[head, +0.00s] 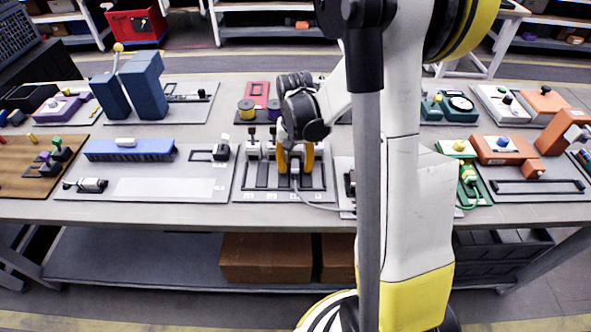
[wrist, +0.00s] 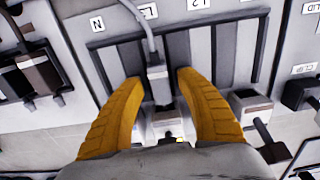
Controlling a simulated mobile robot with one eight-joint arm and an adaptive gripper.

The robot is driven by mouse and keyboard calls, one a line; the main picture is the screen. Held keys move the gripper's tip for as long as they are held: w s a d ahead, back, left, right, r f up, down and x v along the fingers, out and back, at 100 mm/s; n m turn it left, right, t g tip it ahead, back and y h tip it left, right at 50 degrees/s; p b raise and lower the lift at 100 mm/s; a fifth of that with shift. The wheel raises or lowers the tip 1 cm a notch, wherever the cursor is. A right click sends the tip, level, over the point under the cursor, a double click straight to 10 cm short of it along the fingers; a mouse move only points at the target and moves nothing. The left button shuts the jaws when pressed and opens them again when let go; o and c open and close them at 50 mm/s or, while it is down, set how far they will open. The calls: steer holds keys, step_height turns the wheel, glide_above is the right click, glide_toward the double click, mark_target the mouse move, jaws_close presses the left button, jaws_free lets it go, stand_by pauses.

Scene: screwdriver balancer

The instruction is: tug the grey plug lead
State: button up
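The grey plug (wrist: 158,88) stands at a slotted panel (wrist: 108,66) in the wrist view. Its grey lead (wrist: 149,35) runs from the plug up and left out of that view. In the head view the lead (head: 318,207) curves right along the panel's front edge and passes behind my arm. My gripper (wrist: 158,76) has its two yellow fingers on either side of the plug, with a narrow gap showing on each side. In the head view my gripper (head: 296,170) points down over the same panel. The plug's lower end is hard to make out.
White blocks with dark levers (head: 252,150) stand at the panel's back. A black-and-grey connector (wrist: 40,72) lies left in the wrist view. My arm hides part of the bench.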

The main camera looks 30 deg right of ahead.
mark_target(295, 165)
jaws_close()
steer(key=shift+s, duration=0.1)
stand_by(0.4)
stand_by(0.7)
steer(key=shift+o, duration=0.5)
jaws_free()
steer(key=shift+w+d, duration=0.1)
steer(key=shift+w, duration=0.15)
steer(key=shift+r+p, duration=2.5)
steer(key=shift+r, duration=1)
